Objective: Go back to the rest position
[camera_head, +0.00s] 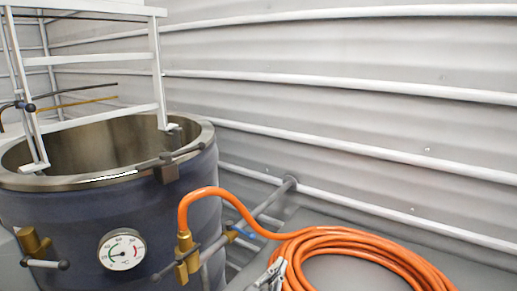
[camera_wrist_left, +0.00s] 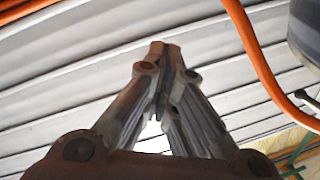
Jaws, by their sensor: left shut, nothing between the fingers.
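My left gripper (camera_head: 272,275) shows at the bottom edge of the head view, just left of the coiled orange hose (camera_head: 345,240). In the left wrist view the left gripper (camera_wrist_left: 157,50) is shut, its fingertips together with nothing between them. An orange hose length (camera_wrist_left: 252,45) passes to the right of the fingers there, apart from them in the picture. My right gripper is in neither view.
A dark blue steel hopper (camera_head: 60,215) with a round dial (camera_head: 121,250) stands at the left, a white ladder frame (camera_head: 95,60) over it. A brass valve (camera_head: 187,258) joins the hose to it. A ribbed grey wall (camera_head: 340,90) closes the back.

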